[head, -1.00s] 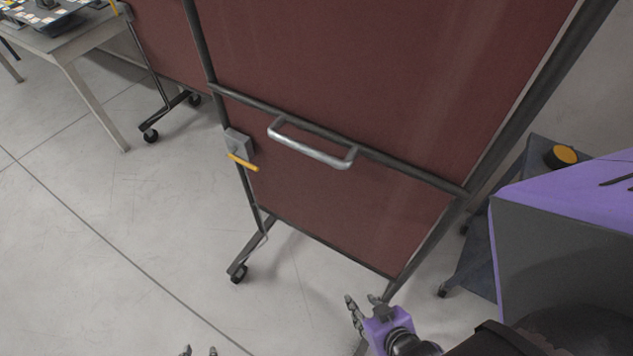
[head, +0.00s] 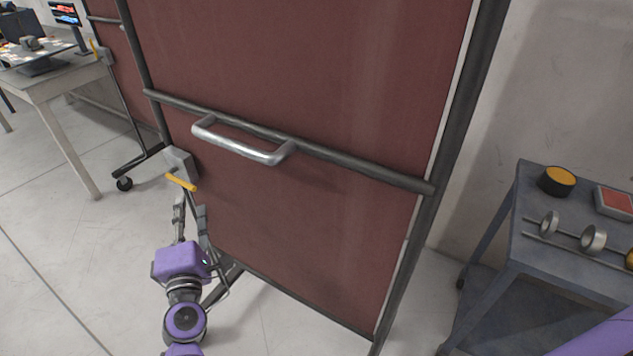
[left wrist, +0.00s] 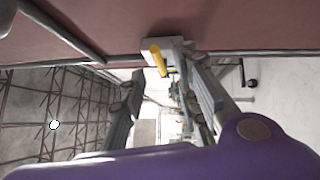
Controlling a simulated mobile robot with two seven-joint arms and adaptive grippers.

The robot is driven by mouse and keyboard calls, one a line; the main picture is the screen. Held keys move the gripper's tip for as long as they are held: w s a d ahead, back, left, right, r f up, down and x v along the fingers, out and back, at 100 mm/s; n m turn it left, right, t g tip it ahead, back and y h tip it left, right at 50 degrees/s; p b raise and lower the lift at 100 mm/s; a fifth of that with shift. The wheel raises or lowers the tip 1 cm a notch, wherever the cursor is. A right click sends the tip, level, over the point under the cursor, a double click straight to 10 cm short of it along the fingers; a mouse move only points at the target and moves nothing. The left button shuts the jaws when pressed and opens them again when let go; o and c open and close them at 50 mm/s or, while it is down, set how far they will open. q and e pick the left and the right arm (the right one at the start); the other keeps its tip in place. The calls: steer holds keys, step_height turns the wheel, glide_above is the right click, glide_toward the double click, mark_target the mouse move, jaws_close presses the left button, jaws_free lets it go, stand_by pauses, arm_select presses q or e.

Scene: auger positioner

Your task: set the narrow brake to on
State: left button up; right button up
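The near red panel carries a grey brake box (head: 181,161) with a yellow lever (head: 181,182) on its left post, below a silver handle. The lever points toward the lower right. A second yellow lever (head: 94,47) shows on the panel behind, at upper left. I cannot tell which brake is the narrow one. My left gripper (head: 190,208) is open and empty just below the near lever, its fingers pointing up at it. In the left wrist view the near lever (left wrist: 158,60) appears between the open fingers, toward their tips; contact is not clear. My right gripper is not in view.
The silver handle (head: 240,141) juts out from the near panel's crossbar. A blue-grey cart (head: 520,262) with a yellow-topped knob and rings stands at the right. A table (head: 62,80) with equipment stands at the far left. The floor at the left is open.

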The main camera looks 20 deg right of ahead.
mark_target(185, 182)
arm_select(q)
steer(key=w, duration=0.2)
steer(key=w+r, duration=0.1)
steer(key=w, duration=0.2)
steer(key=w+d, duration=0.1)
steer(key=w, duration=0.2)
steer(key=shift+d+r, duration=0.1)
steer(key=shift+r, duration=0.1)
jaws_close()
